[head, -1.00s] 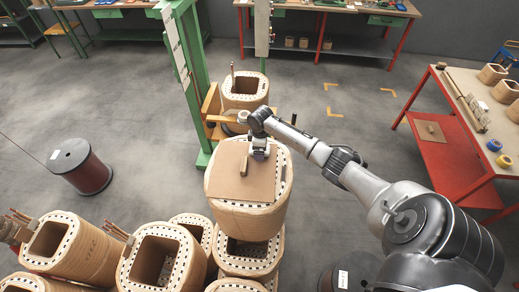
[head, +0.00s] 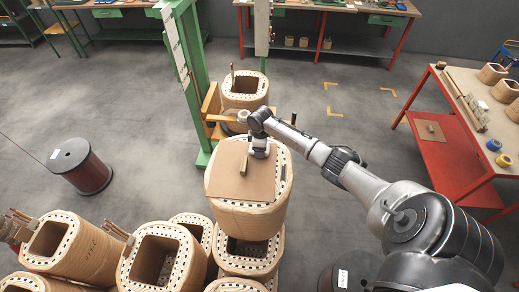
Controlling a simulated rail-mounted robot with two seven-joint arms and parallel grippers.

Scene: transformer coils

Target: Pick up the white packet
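No white packet can be clearly made out. My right gripper (head: 259,151) points down over the flat brown board (head: 240,185) on top of a coil (head: 246,215) in the middle of the view. The fingertips are small and partly hidden by the wrist, so I cannot tell whether they are open or hold anything. A small wooden piece (head: 243,165) stands on the board just left of the gripper. My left gripper is out of view.
Several coils (head: 160,262) crowd the lower left. Another coil (head: 244,91) stands behind, by a green post (head: 190,75). A red-framed table (head: 450,150) is at right, a dark cable drum (head: 80,165) at left. Grey floor (head: 340,200) is clear between.

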